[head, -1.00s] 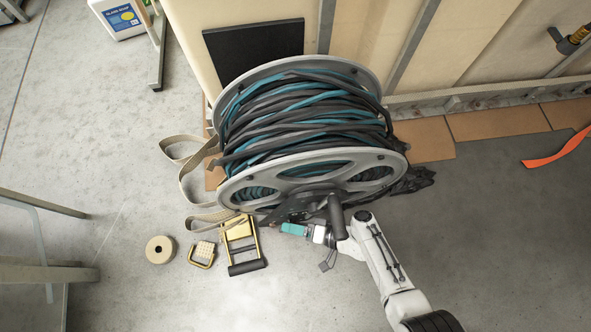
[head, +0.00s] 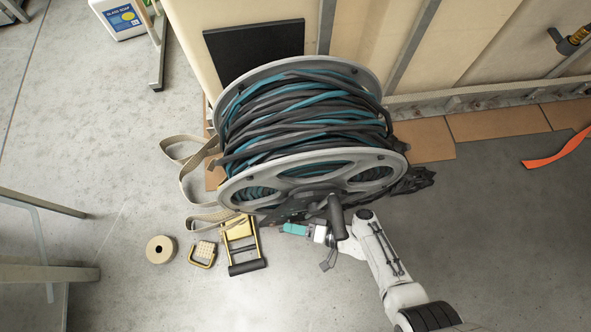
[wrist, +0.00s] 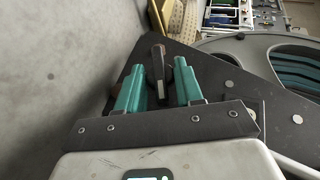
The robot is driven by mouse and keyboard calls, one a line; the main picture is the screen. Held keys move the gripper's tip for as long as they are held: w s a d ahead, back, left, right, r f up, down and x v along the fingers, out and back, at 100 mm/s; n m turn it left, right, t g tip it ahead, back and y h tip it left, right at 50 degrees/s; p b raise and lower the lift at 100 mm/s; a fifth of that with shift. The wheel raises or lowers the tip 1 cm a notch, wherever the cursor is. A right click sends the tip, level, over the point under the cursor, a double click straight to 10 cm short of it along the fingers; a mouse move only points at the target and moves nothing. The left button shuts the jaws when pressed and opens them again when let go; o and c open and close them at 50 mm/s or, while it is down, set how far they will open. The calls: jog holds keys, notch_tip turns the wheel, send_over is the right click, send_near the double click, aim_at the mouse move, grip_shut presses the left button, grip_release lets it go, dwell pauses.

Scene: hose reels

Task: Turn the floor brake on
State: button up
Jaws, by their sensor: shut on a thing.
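A yellow floor frame with a black bar (head: 247,267), likely the floor brake pedal, sits on the concrete in front of the hose reel's left side. The large hose reel (head: 300,125) has a grey rim and dark and teal hose. My gripper (head: 285,228) is low at the reel's front, right of the yellow frame and apart from its black bar. In the wrist view, my teal fingers (wrist: 159,75) are shut on a dark lever (wrist: 158,55) that stands between them beside a dark plate. The lever's lower part is hidden by my gripper.
The reel's black crank handle (head: 336,216) stands close above my wrist. A tape roll (head: 160,249) and a small yellow-edged item (head: 202,254) lie left of the yellow frame. A beige strap (head: 188,165) trails from the reel.

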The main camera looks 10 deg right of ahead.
jog(key=shift+o, duration=0.2)
jog(key=shift+s+d+f, duration=0.25)
jog(key=shift+f, duration=0.25)
jog(key=shift+w+m, duration=0.1)
jog(key=shift+m, duration=0.2)
jog(key=shift+a+r+y, duration=0.1)
jog(key=shift+r+y, duration=0.1)
jog(key=shift+y, duration=0.3)
jog(key=shift+c, duration=0.3)
jog(key=o, duration=0.7)
jog(key=shift+o, duration=1.3)
jog(key=shift+r, duration=0.15)
jog(key=shift+w, duration=0.1)
jog(key=p+v, duration=0.1)
jog(key=v, duration=0.4)
jog(key=p+v, duration=0.1)
jog(key=v, duration=0.4)
jog(key=shift+s+d, duration=0.25)
jog(key=shift+s, duration=0.1)
